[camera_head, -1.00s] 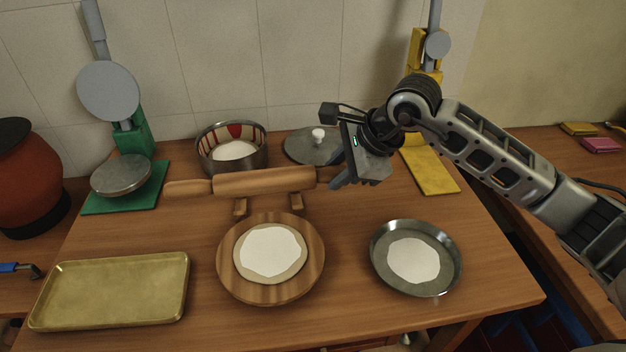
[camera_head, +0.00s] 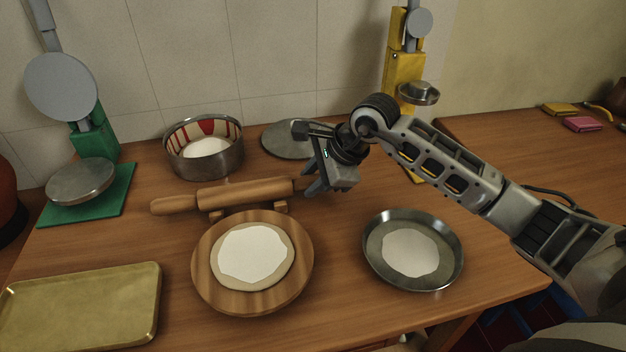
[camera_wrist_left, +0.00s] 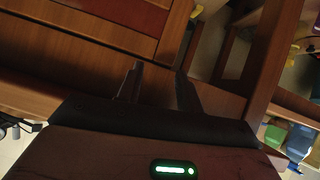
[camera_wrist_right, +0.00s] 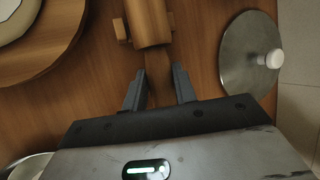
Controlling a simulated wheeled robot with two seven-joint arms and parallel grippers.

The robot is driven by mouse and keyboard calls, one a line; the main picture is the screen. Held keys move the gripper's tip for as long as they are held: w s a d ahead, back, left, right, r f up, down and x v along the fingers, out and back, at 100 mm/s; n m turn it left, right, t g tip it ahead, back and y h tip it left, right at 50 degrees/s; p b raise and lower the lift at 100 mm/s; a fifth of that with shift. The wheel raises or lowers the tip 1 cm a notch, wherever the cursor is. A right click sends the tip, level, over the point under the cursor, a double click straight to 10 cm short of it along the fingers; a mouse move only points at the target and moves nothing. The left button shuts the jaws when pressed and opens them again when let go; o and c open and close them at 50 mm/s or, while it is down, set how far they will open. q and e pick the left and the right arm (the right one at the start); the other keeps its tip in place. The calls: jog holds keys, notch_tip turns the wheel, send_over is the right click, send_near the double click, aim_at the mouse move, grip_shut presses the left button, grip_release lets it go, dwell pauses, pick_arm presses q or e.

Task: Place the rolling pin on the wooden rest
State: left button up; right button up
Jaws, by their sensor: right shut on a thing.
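The wooden rolling pin (camera_head: 245,193) lies level across the table behind the round wooden board. My right gripper (camera_head: 308,188) is shut on the pin's right handle, which also shows between the fingers in the right wrist view (camera_wrist_right: 157,72). The wooden rest (camera_head: 281,208) shows as small blocks under the front of the pin; one end shows beside the pin in the right wrist view (camera_wrist_right: 121,30). The pin is at or just above the rest; contact is hidden. My left gripper (camera_wrist_left: 158,85) is open and empty, seen only in its wrist view.
The round board (camera_head: 210,280) with flat dough is close in front of the rest. A steel pan (camera_head: 372,265) is at right, a flour pot (camera_head: 205,160) and lid (camera_head: 285,140) behind. A brass tray (camera_head: 80,310) is front left, a green scale (camera_head: 95,140) at back left.

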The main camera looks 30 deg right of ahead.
jog(key=shift+f+b, duration=0.5)
jog(key=shift+b, duration=0.05)
jog(key=shift+s+f, duration=0.1)
jog(key=shift+f, duration=0.1)
grip_shut()
pick_arm(q)
jog(key=shift+f, duration=0.15)
pick_arm(e)
jog(key=o, duration=1)
grip_release()
jog(key=shift+a+f, duration=0.1)
jog(key=shift+f, duration=0.05)
jog(key=shift+c, duration=0.2)
jog(key=shift+r+p, duration=0.3)
jog(key=shift+r, duration=0.1)
jog(key=shift+r+p, duration=0.55)
jog(key=shift+p, duration=0.05)
jog(key=v, duration=0.3)
jog(key=shift+s+d+r+b, duration=0.15)
jog(key=shift+d+b, duration=0.1)
jog(key=shift+b, duration=0.15)
pick_arm(q)
jog(key=shift+w, duration=0.15)
pick_arm(e)
jog(key=v, duration=0.8)
jog(key=shift+r, duration=0.25)
pick_arm(q)
jog(key=shift+r, duration=0.2)
